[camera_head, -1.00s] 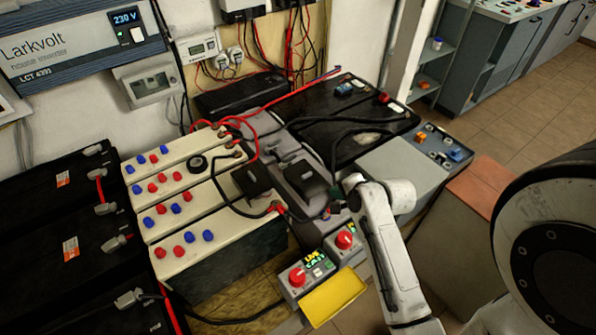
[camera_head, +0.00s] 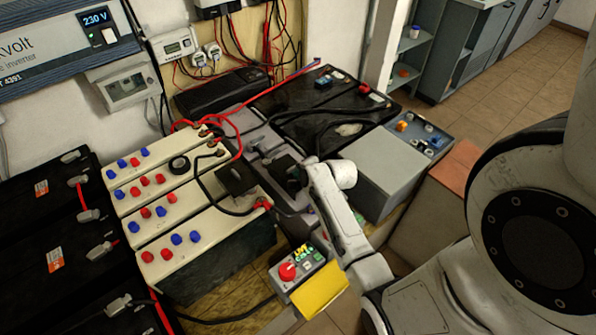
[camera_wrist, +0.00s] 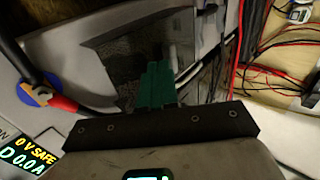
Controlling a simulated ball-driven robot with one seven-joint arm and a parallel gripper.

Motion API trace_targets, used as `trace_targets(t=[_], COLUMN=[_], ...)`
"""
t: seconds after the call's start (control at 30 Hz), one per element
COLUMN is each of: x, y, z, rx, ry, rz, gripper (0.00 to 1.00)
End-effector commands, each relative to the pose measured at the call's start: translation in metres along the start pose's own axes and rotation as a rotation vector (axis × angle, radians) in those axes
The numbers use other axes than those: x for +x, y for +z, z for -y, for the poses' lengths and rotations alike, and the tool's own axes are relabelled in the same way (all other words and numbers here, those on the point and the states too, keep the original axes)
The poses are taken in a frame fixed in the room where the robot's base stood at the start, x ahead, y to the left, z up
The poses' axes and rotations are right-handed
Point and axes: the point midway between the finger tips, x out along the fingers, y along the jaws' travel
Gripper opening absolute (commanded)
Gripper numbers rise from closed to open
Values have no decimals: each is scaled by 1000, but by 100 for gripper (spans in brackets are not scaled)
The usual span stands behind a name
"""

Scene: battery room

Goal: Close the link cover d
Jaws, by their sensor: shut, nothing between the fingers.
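Two black square covers show in the head view: one on the cream battery bank (camera_head: 237,181), the other on the grey unit (camera_head: 287,172), partly behind my arm. I read no letter on either, so I cannot tell which is link cover d. My gripper is hidden behind my arm in the head view. In the wrist view its green fingers (camera_wrist: 157,86) are together and empty, in front of a dark rectangular patch (camera_wrist: 130,58) on a grey surface. Whether they touch it is unclear.
A box with a red knob (camera_head: 288,271) and yellow flap (camera_head: 319,290) stands in front. A red lug with a blue disc (camera_wrist: 37,93) and cables lie left of the fingers; a display (camera_wrist: 27,153) reads 0 V SAFE. Loose red and black cables (camera_wrist: 245,50) run at right.

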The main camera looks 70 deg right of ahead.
Motion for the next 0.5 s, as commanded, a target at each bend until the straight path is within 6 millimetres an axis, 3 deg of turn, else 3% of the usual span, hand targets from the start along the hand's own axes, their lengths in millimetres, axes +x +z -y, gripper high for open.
trace_targets(t=[0.5], x=[6], y=[0], z=[6], rx=[-1], ry=[0], rz=[0], gripper=[0])
